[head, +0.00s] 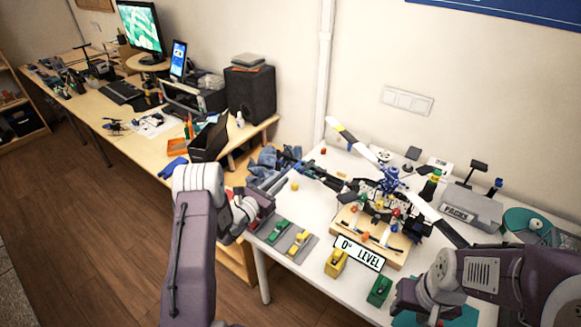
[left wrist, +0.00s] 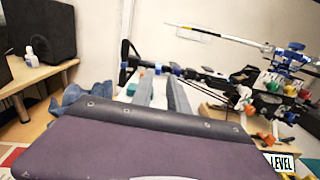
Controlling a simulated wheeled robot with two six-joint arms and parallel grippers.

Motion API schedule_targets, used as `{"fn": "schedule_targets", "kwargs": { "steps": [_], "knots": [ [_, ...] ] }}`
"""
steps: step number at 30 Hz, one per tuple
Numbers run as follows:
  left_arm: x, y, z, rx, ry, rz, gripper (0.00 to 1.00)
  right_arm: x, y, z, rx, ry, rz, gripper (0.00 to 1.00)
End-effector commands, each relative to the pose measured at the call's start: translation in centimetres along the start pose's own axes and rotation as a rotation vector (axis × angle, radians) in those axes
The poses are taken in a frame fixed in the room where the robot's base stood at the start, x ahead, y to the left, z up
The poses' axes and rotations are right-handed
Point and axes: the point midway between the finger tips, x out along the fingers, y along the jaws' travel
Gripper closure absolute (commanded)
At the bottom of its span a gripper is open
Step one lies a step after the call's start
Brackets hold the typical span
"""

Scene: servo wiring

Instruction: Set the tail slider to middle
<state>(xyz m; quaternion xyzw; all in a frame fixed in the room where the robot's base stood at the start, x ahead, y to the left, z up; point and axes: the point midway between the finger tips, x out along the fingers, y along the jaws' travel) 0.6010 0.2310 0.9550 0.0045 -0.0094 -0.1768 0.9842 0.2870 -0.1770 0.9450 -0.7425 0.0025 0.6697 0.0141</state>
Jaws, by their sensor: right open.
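The helicopter rotor rig (head: 392,182) stands on a wooden base (head: 345,222) on the white table, with servos, wires and coloured knobs. Its knobs also show at the right of the left wrist view (left wrist: 243,92). I cannot tell which part is the tail slider or where it is set. My left gripper (head: 262,200) is over the table's left edge, apart from the rig; its jaws are not clear. My right gripper (head: 434,318) is open at the bottom edge of the head view, in front of the rig, and partly cut off.
A "0° LEVEL" sign (head: 358,252) stands before the base. A yellow block (head: 335,262) and green block (head: 379,290) are in front. Small green and yellow pieces lie on grey pads (head: 305,250) near the left edge. A grey "PACKS" box (head: 472,207) is right.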

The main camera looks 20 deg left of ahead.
Motion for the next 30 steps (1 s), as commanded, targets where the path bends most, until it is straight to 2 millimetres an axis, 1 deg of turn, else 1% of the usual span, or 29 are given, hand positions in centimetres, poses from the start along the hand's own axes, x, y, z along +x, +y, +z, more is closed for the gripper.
{"fn": "schedule_targets", "kwargs": {
  "steps": [1,2,5,7,11,15,18,21,24,30],
  "knots": [
    [-0.4,0.1,-0.7,-0.012,0.013,0.006,0.80,-0.2,0.0,0.0,0.000,0.000,0.000,0.56],
    [-0.5,0.2,-0.9,-0.015,0.017,0.008,0.80,-0.2,0.0,0.0,0.000,0.000,0.000,0.56],
    [-0.4,0.3,-0.9,-0.014,0.016,0.010,0.80,-0.2,0.0,0.0,0.000,0.000,0.000,0.56],
    [0.1,0.3,-0.9,-0.012,0.016,0.009,0.80,-0.3,0.0,0.0,0.000,0.000,0.000,0.56],
    [2.6,0.2,-0.8,-0.011,0.014,0.006,0.80,-0.7,0.0,-0.1,0.000,0.000,0.000,0.56],
    [5.5,0.2,-0.9,-0.013,0.015,0.005,0.80,-1.0,0.0,-0.1,0.000,0.000,0.000,0.56],
    [7.2,0.2,-0.9,-0.013,0.015,0.007,0.80,-1.1,0.0,-0.1,0.000,0.000,0.000,0.56],
    [8.2,0.3,-1.0,-0.013,0.016,0.007,0.80,-1.2,0.0,-0.1,0.000,0.000,0.000,0.56],
    [8.6,0.2,-1.0,-0.014,0.017,0.007,0.80,-1.2,0.0,-0.1,0.000,0.000,0.000,0.56],
    [8.6,0.3,-1.0,-0.014,0.017,0.008,0.80,-1.1,0.0,-0.1,0.000,0.000,0.000,0.56]
  ]
}}
